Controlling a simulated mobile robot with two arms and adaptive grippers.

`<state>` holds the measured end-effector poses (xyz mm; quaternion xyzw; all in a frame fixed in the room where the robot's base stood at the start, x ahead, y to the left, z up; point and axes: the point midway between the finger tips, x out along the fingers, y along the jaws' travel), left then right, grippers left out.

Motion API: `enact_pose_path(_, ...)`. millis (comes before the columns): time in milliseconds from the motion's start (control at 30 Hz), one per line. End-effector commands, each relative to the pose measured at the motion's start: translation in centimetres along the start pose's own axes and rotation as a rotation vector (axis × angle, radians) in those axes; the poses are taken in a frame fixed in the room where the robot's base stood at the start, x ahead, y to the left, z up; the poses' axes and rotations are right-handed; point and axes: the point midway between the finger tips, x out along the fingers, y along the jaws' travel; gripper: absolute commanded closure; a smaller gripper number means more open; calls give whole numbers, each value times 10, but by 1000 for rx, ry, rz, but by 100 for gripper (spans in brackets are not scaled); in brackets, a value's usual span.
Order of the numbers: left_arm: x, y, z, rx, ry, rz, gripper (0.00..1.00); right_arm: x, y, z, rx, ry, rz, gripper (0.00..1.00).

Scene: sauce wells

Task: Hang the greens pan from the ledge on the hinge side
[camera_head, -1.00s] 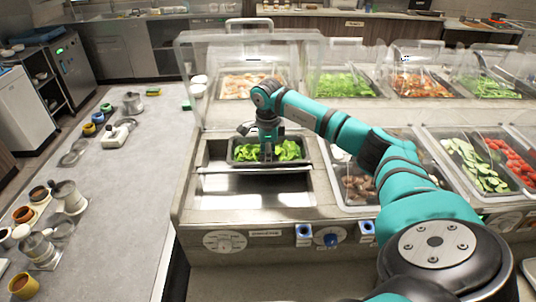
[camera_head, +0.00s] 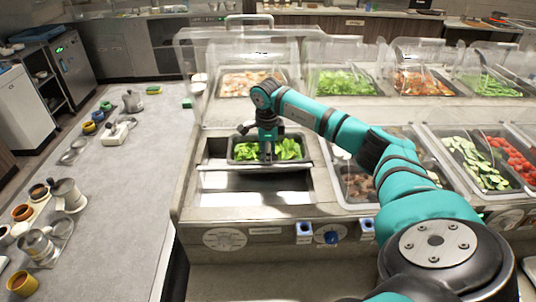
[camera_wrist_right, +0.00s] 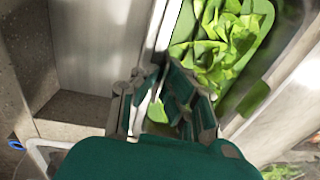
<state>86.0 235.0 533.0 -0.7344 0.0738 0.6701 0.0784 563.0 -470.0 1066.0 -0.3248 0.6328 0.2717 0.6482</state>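The greens pan (camera_head: 231,150) is a small dark pan of green leaves in the far part of the open well at the front left of the counter. A pale bar (camera_head: 215,169) crosses the well just in front of it. My right gripper (camera_head: 267,157) points down at the pan's near side. In the right wrist view its fingers (camera_wrist_right: 163,112) stand apart on both sides of the pan's near rim, with a leaf showing between them; contact with the rim is unclear. The hinge-side ledge cannot be singled out. My left gripper is out of view.
A clear lid (camera_head: 250,48) stands raised behind the well. Covered wells of vegetables lie to the right and behind. The near part of the well (camera_head: 240,190) is empty. A grey side counter (camera_head: 120,200) with cups and pots is at left.

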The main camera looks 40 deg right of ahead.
Motion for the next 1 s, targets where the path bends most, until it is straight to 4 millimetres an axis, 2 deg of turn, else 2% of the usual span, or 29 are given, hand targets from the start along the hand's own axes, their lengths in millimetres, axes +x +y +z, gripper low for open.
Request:
enact_pose_path(200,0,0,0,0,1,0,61,0,0,0,0,-1,-1,100)
enact_pose_path(233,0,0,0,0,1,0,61,0,0,0,0,-1,-1,92)
enact_pose_path(433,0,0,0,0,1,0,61,0,0,0,0,0,-1,67)
enact_pose_path(767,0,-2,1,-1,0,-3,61,-4,0,0,0,1,1,67)
enact_pose_path(867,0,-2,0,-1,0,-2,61,-16,-1,0,1,-1,-3,67)
enact_pose_path(1000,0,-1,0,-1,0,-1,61,-45,-1,0,0,-3,-4,67)
